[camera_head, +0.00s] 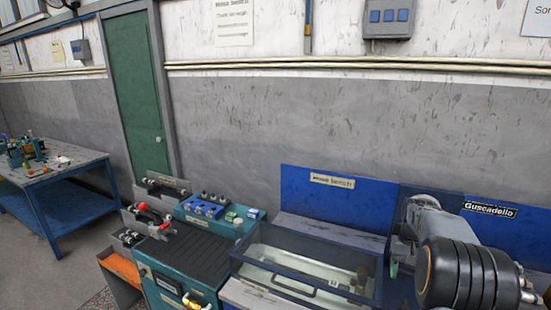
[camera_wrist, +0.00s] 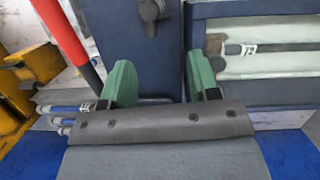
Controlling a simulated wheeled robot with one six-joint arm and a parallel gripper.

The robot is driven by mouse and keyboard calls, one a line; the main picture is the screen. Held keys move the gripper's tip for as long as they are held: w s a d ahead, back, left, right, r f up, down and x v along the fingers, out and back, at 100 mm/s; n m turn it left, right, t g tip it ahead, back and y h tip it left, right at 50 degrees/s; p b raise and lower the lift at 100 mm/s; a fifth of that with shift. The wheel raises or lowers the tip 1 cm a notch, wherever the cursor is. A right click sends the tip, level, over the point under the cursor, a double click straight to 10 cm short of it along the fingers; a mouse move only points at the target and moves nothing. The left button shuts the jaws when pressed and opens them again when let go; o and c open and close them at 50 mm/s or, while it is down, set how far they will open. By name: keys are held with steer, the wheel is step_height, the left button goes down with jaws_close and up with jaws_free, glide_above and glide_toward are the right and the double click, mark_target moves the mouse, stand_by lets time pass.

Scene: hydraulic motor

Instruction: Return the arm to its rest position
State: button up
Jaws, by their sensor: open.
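My gripper (camera_wrist: 160,78) shows in the wrist view with its two green finger pads spread apart. Nothing is between the pads. Behind the gap is a dark blue panel with a grey round-ended part (camera_wrist: 150,12) hanging on it. In the head view my arm (camera_head: 465,270), with grey and black ribbed sections, is bent at the lower right, in front of a blue back panel. The fingers are not clear in the head view; the arm hides most of that area.
A clear-lidded case (camera_head: 305,268) stands left of my arm. Further left is a teal workbench (camera_head: 180,255) with small parts and bins. A blue-legged table (camera_head: 55,175) stands at far left. In the wrist view a red bar (camera_wrist: 68,40) and yellow parts (camera_wrist: 25,80) are at left.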

steer(key=s+a+r+n+t, duration=0.2)
steer(key=s+a+r+t, duration=0.1)
steer(key=s+a, duration=0.5)
steer(key=s+a+r+n+t+h, duration=0.1)
steer(key=s+a+r+n+t, duration=0.1)
steer(key=s+a, duration=0.7)
steer(key=shift+a+r+t, duration=0.75)
steer(key=shift+a+t, duration=0.35)
steer(key=shift+a, duration=1.05)
